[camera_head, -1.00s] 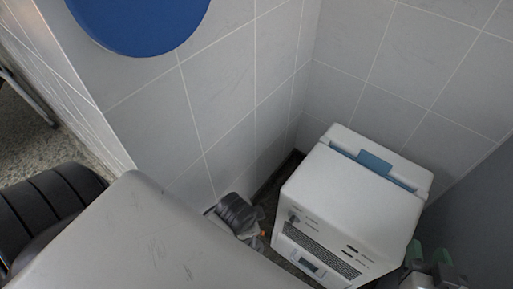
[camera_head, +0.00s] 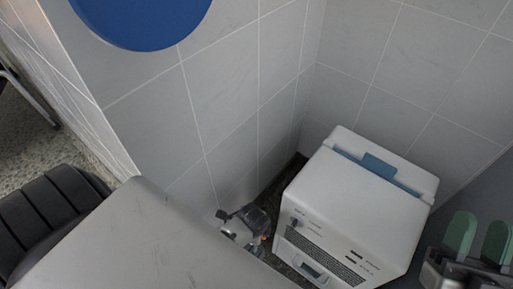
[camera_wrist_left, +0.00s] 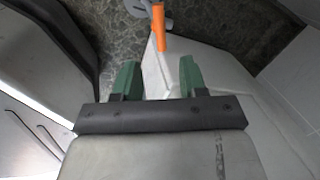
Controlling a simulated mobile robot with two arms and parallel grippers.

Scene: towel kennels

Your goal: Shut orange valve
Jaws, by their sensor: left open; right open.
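The orange valve handle (camera_wrist_left: 158,28) stands upright at the top of the left wrist view, beside a grey round fitting (camera_wrist_left: 136,8). In the head view only a small orange spot (camera_head: 263,238) shows, low in the gap left of the white machine. My left gripper (camera_wrist_left: 158,80) is open, its green fingers apart and pointing towards the handle. The handle lies beyond the fingertips, roughly in line with the gap; I cannot judge the distance. My right gripper (camera_head: 478,238) is open and empty at the lower right of the head view.
A white machine (camera_head: 350,200) with a blue handle stands in the tiled corner, close to the valve. A large grey surface (camera_head: 180,245) hides much of the lower foreground. A blue disc (camera_head: 142,20) is on the tiled wall (camera_head: 230,110). Speckled floor (camera_wrist_left: 110,45) shows.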

